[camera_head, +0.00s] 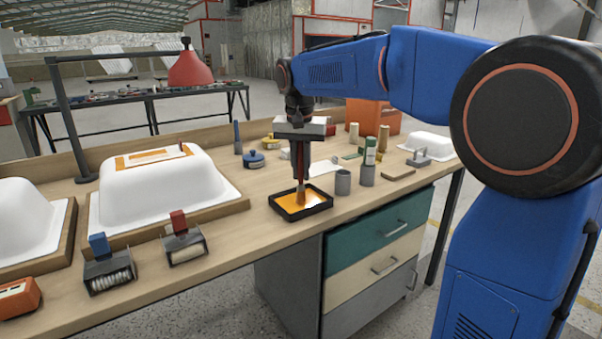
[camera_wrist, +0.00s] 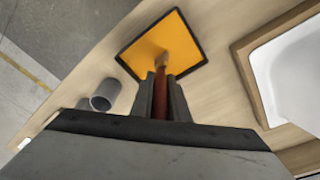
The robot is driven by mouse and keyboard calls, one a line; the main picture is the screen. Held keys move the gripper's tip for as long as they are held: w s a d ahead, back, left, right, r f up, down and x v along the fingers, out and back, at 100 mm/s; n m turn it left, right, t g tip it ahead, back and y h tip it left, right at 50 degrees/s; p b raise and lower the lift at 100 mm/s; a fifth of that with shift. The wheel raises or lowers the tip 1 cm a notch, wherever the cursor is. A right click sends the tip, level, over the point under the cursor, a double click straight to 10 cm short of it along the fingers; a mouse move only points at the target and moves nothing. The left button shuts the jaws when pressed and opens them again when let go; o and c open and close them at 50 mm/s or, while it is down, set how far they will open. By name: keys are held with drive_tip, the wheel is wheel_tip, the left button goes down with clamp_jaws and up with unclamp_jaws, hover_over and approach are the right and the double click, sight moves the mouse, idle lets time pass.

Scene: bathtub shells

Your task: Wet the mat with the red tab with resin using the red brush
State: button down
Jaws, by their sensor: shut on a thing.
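My gripper (camera_head: 300,160) is shut on the red brush (camera_head: 299,172) and holds it upright, bristles down, over the black tray of orange resin (camera_head: 286,207). In the wrist view the red handle (camera_wrist: 159,103) sits between the fingers, and the pale bristles reach the resin (camera_wrist: 178,38); they appear to touch it. A mat with an orange border (camera_head: 131,162) lies on top of the white tub shell (camera_head: 152,195). A small red tab (camera_head: 182,147) shows at the mat's right end.
Two rollers in holders, one blue (camera_head: 98,243) and one red (camera_head: 178,222), stand at the front left edge. A red lamp (camera_head: 190,70) overhangs the shell.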

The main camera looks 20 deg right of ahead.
sight(301, 145)
drive_tip(key=shift+r, duration=3.3)
